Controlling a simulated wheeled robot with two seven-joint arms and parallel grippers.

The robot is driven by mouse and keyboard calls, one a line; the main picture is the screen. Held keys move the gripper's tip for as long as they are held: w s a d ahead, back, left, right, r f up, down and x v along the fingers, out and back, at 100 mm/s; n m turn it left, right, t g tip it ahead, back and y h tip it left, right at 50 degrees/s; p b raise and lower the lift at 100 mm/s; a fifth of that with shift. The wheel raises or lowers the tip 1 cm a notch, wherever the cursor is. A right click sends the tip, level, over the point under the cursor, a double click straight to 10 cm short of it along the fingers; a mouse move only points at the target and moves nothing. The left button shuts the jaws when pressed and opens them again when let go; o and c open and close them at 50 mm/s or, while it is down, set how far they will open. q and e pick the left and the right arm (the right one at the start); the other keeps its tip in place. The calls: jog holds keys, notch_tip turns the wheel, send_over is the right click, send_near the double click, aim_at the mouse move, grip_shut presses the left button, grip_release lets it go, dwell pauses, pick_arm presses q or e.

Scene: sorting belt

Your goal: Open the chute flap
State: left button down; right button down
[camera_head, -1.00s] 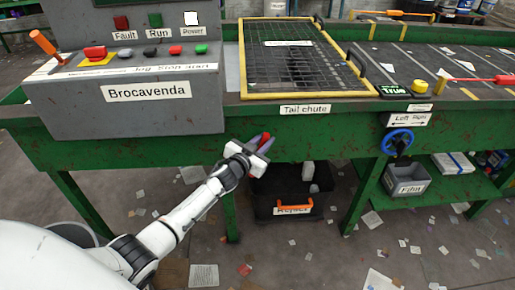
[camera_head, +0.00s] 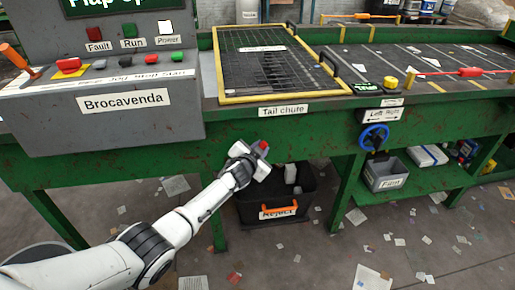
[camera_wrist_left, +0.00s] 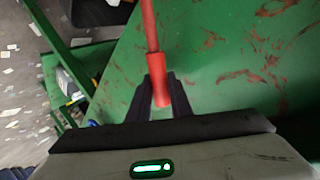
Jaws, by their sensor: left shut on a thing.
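My left gripper (camera_head: 260,154) is in front of the green bench's front panel, below the Tail chute label (camera_head: 283,109). In the wrist view its dark fingers (camera_wrist_left: 160,100) are shut on the end of a red lever (camera_wrist_left: 149,40). In the head view only the lever's red tip (camera_head: 264,145) shows by the gripper. The tail chute's opening (camera_head: 265,60) is covered by dark mesh in a yellow frame. I cannot make out the flap itself. A green display (camera_head: 95,4) at the top begins with "Flap" and is partly cut off. My right gripper is not in view.
A black Reject bin (camera_head: 285,212) stands on the floor below the gripper. A grey control panel (camera_head: 100,130) is to the left. A blue handwheel (camera_head: 374,137) and a grey bin (camera_head: 385,175) are to the right. Paper scraps litter the floor.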

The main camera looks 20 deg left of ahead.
pick_arm(q)
jog(key=shift+d, duration=0.1)
dwell(0.4)
jog(key=c, duration=1.6)
grip_release()
jog(key=shift+f, duration=0.1)
jog(key=shift+s+r+p, duration=0.35)
jog(key=shift+s+p, duration=0.2)
jog(key=shift+p, duration=0.05)
jog(key=shift+p+v, duration=1.5)
jog(key=shift+v, duration=3)
jog(key=shift+d+f, duration=0.1)
